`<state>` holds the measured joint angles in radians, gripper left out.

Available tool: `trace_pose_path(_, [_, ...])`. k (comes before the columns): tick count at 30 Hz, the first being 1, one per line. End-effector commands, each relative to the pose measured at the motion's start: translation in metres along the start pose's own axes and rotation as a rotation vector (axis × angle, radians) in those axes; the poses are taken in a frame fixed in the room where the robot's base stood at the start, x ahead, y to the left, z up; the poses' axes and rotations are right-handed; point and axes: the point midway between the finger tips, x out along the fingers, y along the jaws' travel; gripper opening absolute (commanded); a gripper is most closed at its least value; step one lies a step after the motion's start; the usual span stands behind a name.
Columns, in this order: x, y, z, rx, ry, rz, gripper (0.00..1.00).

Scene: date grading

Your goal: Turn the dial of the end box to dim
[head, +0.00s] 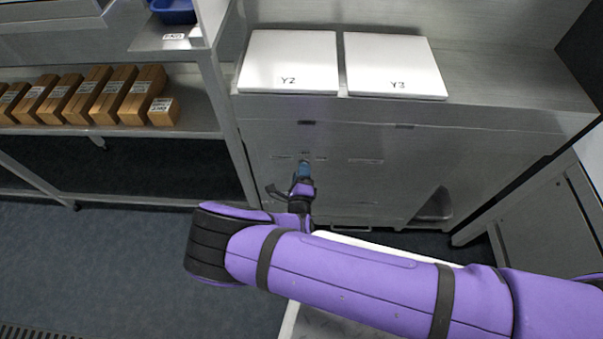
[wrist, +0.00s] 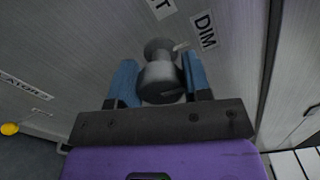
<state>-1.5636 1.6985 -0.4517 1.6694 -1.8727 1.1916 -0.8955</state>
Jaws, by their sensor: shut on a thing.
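The end box appears to be the grey metal cabinet (head: 385,140), with its front panel facing me. Its dial (wrist: 160,72), a grey round knob, sits between the blue fingertips of my gripper (wrist: 162,82) in the wrist view. My gripper is shut on the dial. A light pointer mark at the dial's edge points toward the DIM label (wrist: 204,30). Another label (wrist: 161,7), cut off and ending in T, lies to its left. In the head view my gripper (head: 304,170) reaches the cabinet front, and the dial is hidden there.
White panels marked Y2 (head: 288,62) and Y3 (head: 393,66) lie on the cabinet top. A shelf (head: 200,120) with several brown boxes (head: 105,95) and a blue bin (head: 174,11) stands left. A yellow round part (wrist: 10,128) shows in the wrist view. Floor at lower left is clear.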

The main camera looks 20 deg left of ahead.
Motion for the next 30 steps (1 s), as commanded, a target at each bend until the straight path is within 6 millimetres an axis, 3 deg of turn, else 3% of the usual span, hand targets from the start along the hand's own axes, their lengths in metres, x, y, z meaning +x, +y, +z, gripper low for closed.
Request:
trace_pose_path(16, [-0.001, 0.0011, 0.0005, -0.021, 0.0, 0.003, 0.21])
trace_pose_path(17, [-0.001, 0.0011, 0.0005, -0.021, 0.0, 0.003, 0.51])
trace_pose_path(19, [-0.0009, 0.001, 0.0005, -0.021, 0.0, 0.002, 0.67])
trace_pose_path(30, [-0.0009, 0.0004, -0.0001, -0.021, 0.001, 0.001, 0.7])
